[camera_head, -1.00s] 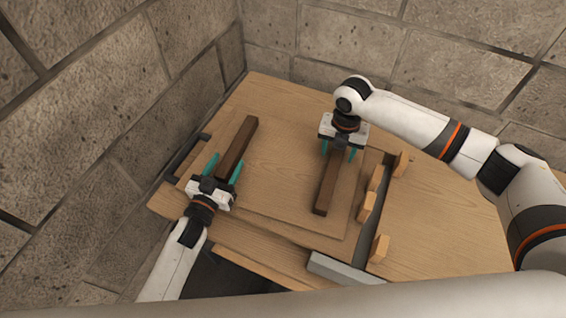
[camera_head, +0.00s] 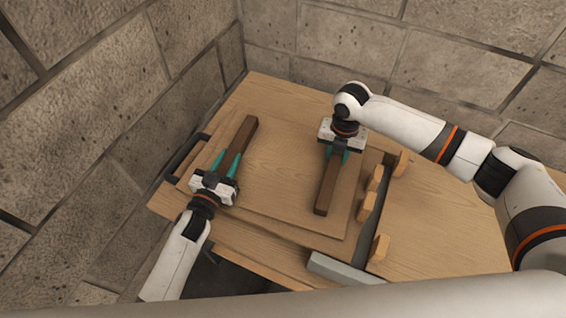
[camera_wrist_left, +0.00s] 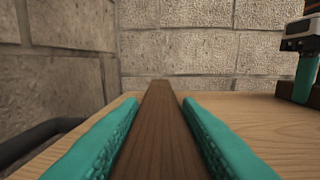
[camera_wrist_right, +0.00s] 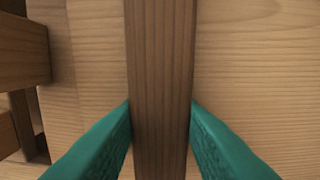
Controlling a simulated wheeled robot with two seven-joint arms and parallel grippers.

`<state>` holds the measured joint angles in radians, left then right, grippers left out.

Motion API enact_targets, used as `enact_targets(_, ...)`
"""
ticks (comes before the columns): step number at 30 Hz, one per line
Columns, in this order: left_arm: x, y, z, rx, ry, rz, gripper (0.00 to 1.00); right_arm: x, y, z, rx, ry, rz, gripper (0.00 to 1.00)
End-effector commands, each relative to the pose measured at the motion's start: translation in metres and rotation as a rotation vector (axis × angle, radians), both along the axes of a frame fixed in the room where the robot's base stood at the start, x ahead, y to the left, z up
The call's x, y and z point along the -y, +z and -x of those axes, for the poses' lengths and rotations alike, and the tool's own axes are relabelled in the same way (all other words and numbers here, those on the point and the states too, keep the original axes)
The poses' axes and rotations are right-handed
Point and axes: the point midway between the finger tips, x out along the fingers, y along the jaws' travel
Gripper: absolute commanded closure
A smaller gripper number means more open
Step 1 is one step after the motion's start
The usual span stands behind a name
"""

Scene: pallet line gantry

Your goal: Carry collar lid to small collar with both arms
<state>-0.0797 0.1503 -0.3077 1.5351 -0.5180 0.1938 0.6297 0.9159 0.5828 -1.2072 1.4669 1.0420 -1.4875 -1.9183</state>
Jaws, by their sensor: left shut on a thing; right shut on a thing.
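The collar lid (camera_head: 275,165) is a flat light-wood panel with two dark brown battens on top, seen in the head view. My left gripper (camera_head: 230,163) is shut on the left batten (camera_head: 243,131), near its lower end. The left wrist view shows that batten (camera_wrist_left: 160,135) between the teal fingers. My right gripper (camera_head: 333,153) is shut on the right batten (camera_head: 325,192), near its far end. The right wrist view shows this batten (camera_wrist_right: 160,60) between the fingers. The lid looks flat and low over the wood beneath. I cannot pick out the small collar.
Several small wooden blocks (camera_head: 380,248) stand along the right side of the lid. A grey bar (camera_head: 343,268) lies at the front right. The wooden top (camera_head: 445,232) right of the blocks is clear. Stone walls (camera_head: 175,85) close off the left and back.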

Motion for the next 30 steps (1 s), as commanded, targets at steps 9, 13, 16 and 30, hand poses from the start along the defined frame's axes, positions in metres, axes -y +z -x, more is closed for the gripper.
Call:
enact_targets(9, 0.000, 0.007, 0.000, 0.003, -0.002, 0.001, 1.00, 0.000, 0.007, -0.001, 0.002, -0.001, -0.001, 1.00)
enact_targets(13, 0.000, 0.018, 0.000, 0.003, -0.002, 0.000, 1.00, 0.000, 0.018, -0.001, 0.002, -0.001, -0.001, 1.00)
enact_targets(16, 0.000, 0.028, 0.000, 0.003, -0.002, 0.000, 1.00, 0.000, 0.028, -0.001, 0.002, -0.001, -0.001, 1.00)
enact_targets(30, 0.000, 0.051, 0.000, 0.002, -0.002, 0.000, 1.00, 0.000, 0.052, -0.001, 0.002, -0.002, -0.001, 1.00)
